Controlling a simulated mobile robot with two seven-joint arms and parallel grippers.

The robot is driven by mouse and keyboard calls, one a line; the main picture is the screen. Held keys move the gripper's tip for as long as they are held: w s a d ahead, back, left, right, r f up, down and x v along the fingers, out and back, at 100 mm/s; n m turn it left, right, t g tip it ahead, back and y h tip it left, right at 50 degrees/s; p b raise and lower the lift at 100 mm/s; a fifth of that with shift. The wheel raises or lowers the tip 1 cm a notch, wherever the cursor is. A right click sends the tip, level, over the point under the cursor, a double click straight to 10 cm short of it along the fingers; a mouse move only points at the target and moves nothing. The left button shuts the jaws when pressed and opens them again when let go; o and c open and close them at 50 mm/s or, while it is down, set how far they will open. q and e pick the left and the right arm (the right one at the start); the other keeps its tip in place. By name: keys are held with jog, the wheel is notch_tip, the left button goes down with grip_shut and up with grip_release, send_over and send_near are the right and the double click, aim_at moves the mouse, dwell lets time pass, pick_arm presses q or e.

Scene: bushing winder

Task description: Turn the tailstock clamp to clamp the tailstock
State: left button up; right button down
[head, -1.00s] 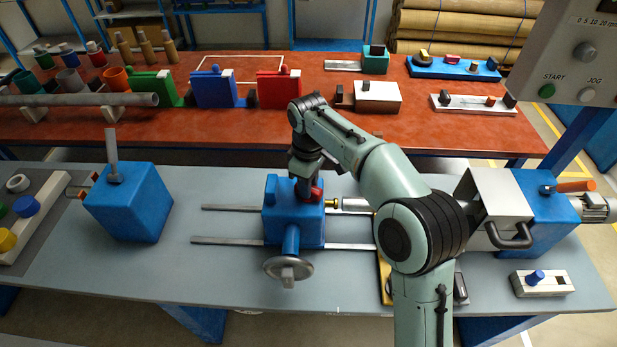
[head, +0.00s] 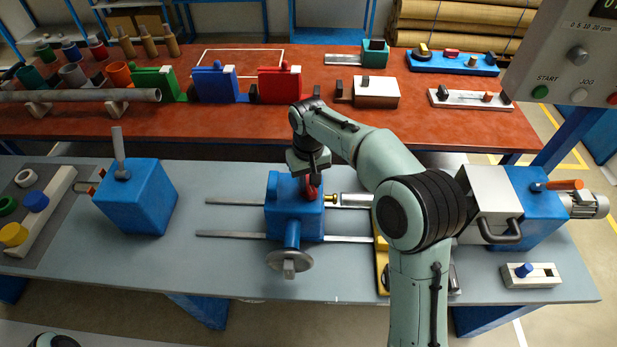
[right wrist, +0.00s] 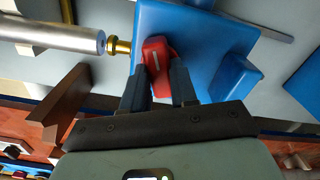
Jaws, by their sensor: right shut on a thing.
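The blue tailstock (head: 286,219) stands on two rails in the middle of the bench, with its grey handwheel (head: 289,262) facing me. The red tailstock clamp (head: 313,186) is on top of it. In the right wrist view the clamp (right wrist: 155,52) is a red lever with a white mark, on top of the blue tailstock (right wrist: 200,40). My right gripper (head: 311,181) reaches down from above and is shut on the clamp. Its two dark fingers (right wrist: 165,78) sit on either side of the lever. The fingers partly hide the clamp in the head view. My left gripper is not in view.
A brass tip and grey bar (head: 350,200) lie right of the tailstock, partly behind my right arm. A blue block with a grey lever (head: 134,200) stands left. The blue headstock (head: 527,215) stands right. Bare bench lies around the tailstock's left side.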

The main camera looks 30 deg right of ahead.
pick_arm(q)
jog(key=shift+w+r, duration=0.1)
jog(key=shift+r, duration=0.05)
pick_arm(e)
jog(key=shift+m, duration=0.3)
jog(key=c, duration=0.9)
grip_release()
jog(key=shift+r, duration=0.1)
pick_arm(q)
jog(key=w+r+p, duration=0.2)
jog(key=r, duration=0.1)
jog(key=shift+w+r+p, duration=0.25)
jog(key=shift+p, duration=0.15)
pick_arm(e)
notch_tip(320, 180, up, 13)
jog(key=shift+r, duration=0.15)
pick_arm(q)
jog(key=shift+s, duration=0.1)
